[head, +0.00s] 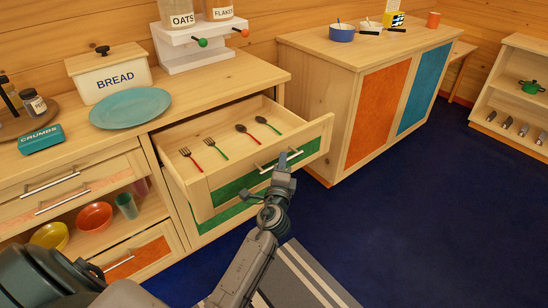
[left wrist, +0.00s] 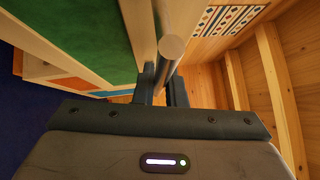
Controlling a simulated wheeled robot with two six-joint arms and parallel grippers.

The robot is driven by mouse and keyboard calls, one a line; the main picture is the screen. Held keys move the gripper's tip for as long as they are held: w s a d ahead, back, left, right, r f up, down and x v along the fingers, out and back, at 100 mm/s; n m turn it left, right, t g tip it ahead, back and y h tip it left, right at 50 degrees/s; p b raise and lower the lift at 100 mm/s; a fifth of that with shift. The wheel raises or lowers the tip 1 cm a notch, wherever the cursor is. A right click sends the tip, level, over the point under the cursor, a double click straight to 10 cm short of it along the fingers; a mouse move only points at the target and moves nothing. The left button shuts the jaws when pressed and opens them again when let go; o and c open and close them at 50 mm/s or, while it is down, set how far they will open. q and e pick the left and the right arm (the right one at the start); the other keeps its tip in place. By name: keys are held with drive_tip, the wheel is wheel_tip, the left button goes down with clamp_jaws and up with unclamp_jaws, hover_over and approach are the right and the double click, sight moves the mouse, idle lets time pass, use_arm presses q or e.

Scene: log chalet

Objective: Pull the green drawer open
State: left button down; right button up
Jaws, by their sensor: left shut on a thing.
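The green drawer (head: 238,187) stands pulled out from the wooden counter, and its inside shows from above. Two forks and two spoons with red and green handles lie in it. My left gripper (head: 284,163) is at the drawer's front, shut on its metal bar handle (head: 265,169). In the left wrist view the handle (left wrist: 172,48) runs between the fingers of my left gripper (left wrist: 163,88), beside the green panel (left wrist: 85,40). My right gripper is not in view.
A second green front (head: 212,224) lies below the open drawer. A blue plate (head: 131,107) and a bread box (head: 110,75) stand on the counter. A cabinet (head: 372,110) with orange and blue doors stands to the right. Blue floor (head: 420,215) is clear.

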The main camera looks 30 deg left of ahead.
use_arm(q)
drive_tip(key=shift+s+d, duration=0.25)
drive_tip(key=shift+d, duration=0.25)
drive_tip(key=shift+s+d, duration=0.2)
drive_tip(key=shift+d, duration=0.3)
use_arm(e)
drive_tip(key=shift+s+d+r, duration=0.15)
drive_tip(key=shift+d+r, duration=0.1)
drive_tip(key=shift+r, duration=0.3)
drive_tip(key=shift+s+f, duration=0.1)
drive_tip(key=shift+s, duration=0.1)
use_arm(q)
drive_tip(key=c, duration=1.6)
unclamp_jaws()
drive_tip(key=shift+o, duration=0.5)
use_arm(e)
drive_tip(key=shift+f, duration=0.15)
